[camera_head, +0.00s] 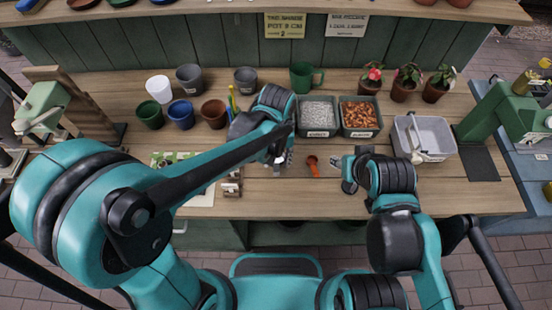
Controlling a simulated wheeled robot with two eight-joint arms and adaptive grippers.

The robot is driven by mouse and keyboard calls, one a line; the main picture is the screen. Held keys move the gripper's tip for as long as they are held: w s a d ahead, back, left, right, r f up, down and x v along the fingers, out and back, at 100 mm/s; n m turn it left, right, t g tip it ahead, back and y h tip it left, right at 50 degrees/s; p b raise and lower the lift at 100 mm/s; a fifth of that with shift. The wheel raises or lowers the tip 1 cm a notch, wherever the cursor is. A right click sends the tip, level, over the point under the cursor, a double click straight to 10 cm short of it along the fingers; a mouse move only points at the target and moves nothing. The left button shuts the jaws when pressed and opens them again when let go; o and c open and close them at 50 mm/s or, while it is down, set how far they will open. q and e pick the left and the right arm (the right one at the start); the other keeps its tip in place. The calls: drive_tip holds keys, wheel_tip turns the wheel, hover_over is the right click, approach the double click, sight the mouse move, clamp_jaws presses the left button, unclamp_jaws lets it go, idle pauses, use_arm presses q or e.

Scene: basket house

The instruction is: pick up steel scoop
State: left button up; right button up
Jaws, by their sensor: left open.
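I cannot clearly make out a steel scoop; a small pale, shiny patch (289,158) shows beside my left gripper, but I cannot tell if it is the scoop or part of the gripper. My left gripper (279,160) is open and low over the middle of the wooden bench, mostly hidden by its own wrist. A small orange scoop (312,165) lies on the bench just right of it. My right gripper (347,173) is farther right, low over the bench; its fingers are too small to read.
Green bins of pale gravel (318,113) and brown chips (360,115) stand behind the grippers. A grey basket (425,135) stands right. Several pots, including a white pot (158,88), stand back left. Potted plants (404,82) stand back right. Bare bench (465,190) lies front right.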

sight(276, 168)
use_arm(q)
wheel_tip(276, 168, down, 6)
drive_tip(key=shift+r+b, duration=0.1)
drive_tip(key=shift+b, duration=0.95)
clamp_jaws()
